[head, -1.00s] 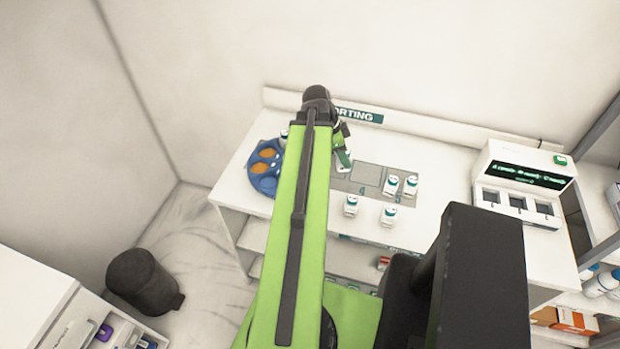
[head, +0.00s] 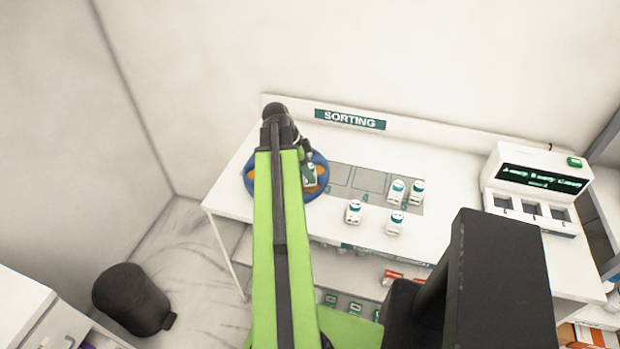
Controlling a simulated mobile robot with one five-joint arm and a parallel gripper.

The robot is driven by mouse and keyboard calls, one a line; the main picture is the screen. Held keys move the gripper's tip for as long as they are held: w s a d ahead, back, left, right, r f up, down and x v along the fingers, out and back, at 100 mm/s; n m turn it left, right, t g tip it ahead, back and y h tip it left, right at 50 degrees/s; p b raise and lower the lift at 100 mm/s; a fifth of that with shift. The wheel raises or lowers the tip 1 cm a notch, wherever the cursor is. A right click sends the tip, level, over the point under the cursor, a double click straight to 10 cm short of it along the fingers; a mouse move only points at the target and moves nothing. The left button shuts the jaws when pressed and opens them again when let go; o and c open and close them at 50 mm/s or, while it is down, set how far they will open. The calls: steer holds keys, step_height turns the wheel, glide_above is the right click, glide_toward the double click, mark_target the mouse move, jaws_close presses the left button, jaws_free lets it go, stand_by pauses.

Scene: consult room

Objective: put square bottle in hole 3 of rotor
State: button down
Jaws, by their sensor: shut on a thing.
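The rotor (head: 251,188) is a blue round tray with orange-lined holes on the left part of the white sorting table. My green arm covers its middle, so the hole numbers cannot be read. My gripper (head: 309,172) is over the right part of the rotor. It is shut on a small white and green bottle (head: 310,180), seen beside the arm. I cannot tell whether the bottle is above a hole or inside one. An orange hole shows just beside the bottle.
Several white bottles with teal caps, such as one at the front (head: 353,212), stand right of the rotor near a grey marked mat (head: 371,181). A white device with a display (head: 541,185) stands at the table's right. A low wall with a sorting sign (head: 350,119) runs behind.

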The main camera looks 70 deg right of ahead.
step_height(320, 180, down, 2)
steer(key=shift+f+b, duration=0.25)
steer(key=shift+b, duration=0.3)
steer(key=shift+r, duration=0.2)
steer(key=shift+f, duration=0.1)
steer(key=c, duration=0.9)
jaws_free()
steer(key=shift+o, duration=0.2)
steer(key=shift+r+p, duration=0.4)
steer(key=shift+p, duration=0.1)
steer(key=p+v, duration=1)
steer(key=v, duration=0.1)
steer(key=shift+w+r, duration=0.15)
steer(key=shift+w, duration=0.05)
